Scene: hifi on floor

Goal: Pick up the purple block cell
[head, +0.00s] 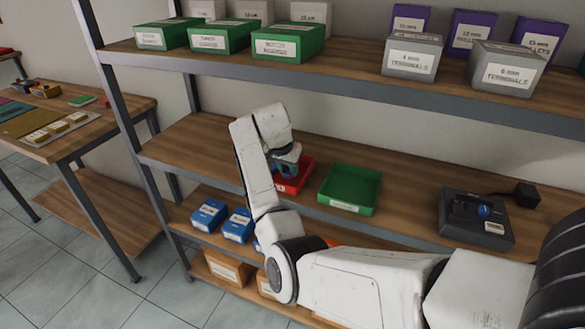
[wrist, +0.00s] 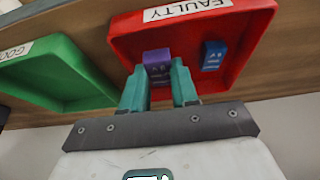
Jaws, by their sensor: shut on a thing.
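The purple block cell (wrist: 157,62) is between the two teal fingers of my gripper (wrist: 160,88) in the wrist view. The gripper is shut on it. The block is in or just above the red tray (wrist: 125,38), labelled FAULTY; I cannot tell whether it touches the tray floor. In the head view my gripper (head: 287,166) points down at the red tray (head: 305,176) on the middle shelf, and the purple block cannot be made out there.
A blue block (wrist: 213,56) lies in the red tray, right of the purple one. A green tray (head: 349,189) stands beside the red tray. A dark device (head: 455,232) with a blue piece sits further right. The upper shelf (head: 350,75) with boxes runs above.

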